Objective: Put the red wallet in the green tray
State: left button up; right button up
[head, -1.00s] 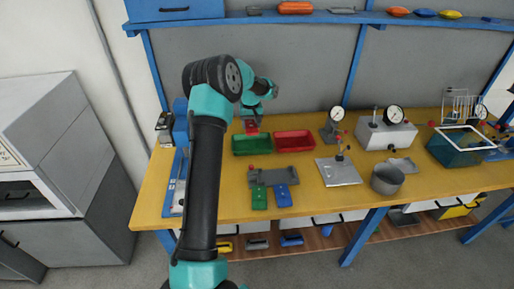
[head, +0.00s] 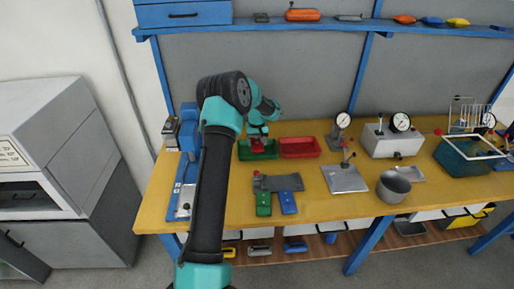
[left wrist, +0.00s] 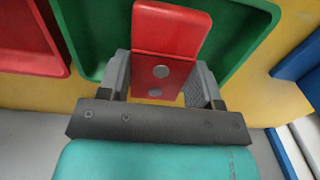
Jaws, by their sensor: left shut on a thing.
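The red wallet (head: 257,146) is held by my left gripper (head: 257,135) over the green tray (head: 243,152). In the left wrist view, the wallet (left wrist: 170,33) sits between the two jaws of the gripper (left wrist: 165,82), with its far end extending past them over the tray's floor (left wrist: 100,25). The left gripper is shut on the wallet. I cannot tell whether the wallet touches the tray floor. My right gripper is not in view.
A red tray (head: 300,147) stands just right of the green tray. A grey fixture (head: 278,183) with green and blue handles lies in front. A blue-based press (head: 187,150) stands to the left. Gauges, a pot (head: 393,187) and a teal bin (head: 466,159) are further right.

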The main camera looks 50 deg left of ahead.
aim_at(257, 142)
pick_arm(q)
jog(key=shift+f, duration=1.7)
jog(key=shift+f, duration=0.15)
jog(key=o, duration=0.9)
notch_tip(257, 142, up, 12)
jog(key=shift+r, duration=0.15)
